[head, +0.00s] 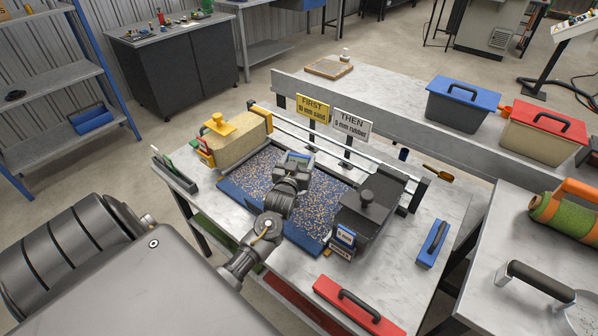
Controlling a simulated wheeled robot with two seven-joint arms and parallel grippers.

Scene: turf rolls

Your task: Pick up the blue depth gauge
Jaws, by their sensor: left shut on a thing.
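My left gripper (297,162) is over the blue-and-orange speckled turf (250,180) on the middle table. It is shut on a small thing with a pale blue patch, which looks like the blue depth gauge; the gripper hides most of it. A narrow dark rack (176,172) with green and white pieces stands at the table's left edge. My right gripper is not in view.
A tan box with a yellow knob (232,140) and a dark box (371,208) flank the turf. Signs (313,107) stand behind it. A blue block with a black handle (433,243) and a red one (345,312) lie at the right and front.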

